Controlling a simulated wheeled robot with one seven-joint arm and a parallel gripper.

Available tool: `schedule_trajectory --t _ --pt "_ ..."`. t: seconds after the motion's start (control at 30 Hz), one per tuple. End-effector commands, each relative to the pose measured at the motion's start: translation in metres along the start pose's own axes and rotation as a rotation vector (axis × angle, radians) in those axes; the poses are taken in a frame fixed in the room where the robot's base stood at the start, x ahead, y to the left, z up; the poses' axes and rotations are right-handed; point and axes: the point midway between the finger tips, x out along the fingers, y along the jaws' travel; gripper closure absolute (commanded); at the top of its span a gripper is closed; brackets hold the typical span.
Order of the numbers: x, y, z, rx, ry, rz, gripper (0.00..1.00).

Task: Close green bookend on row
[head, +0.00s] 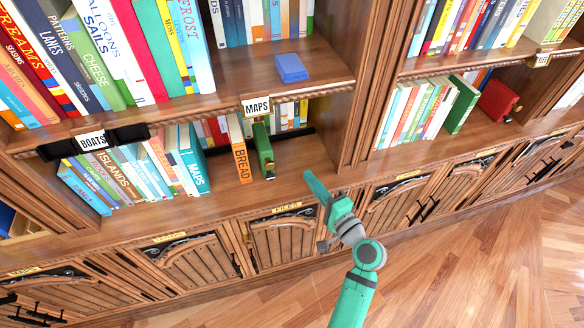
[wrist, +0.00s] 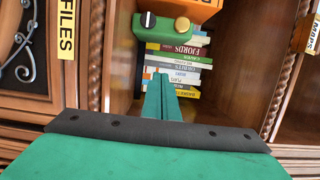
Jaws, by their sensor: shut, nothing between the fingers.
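The green bookend (head: 264,152) stands on the lower shelf, just right of the upright orange BREAD book (head: 241,160). A gap lies between that book and the main row, which ends at a teal MAPS book (head: 194,166). In the wrist view the bookend (wrist: 168,31) shows a black knob and a yellow knob, close against the orange book (wrist: 192,9). My gripper (head: 312,184) is shut and empty, in front of the shelf edge and right of the bookend. Its closed fingers (wrist: 160,98) point into the cubby, apart from the bookend.
More books (wrist: 182,72) stand at the back of the cubby. A wooden upright (head: 357,100) bounds it on the right. A red bookend (head: 498,100) is in the right bay. Shelf floor right of the green bookend is bare.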

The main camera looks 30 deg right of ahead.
Motion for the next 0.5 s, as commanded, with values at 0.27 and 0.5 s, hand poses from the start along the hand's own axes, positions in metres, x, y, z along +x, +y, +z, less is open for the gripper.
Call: schedule_trajectory --t 0.27,0.5 --pt "0.042 -0.001 0.001 -0.004 -0.002 -0.001 1.0" --pt "0.087 -0.001 0.001 -0.005 -0.001 0.0 1.0"
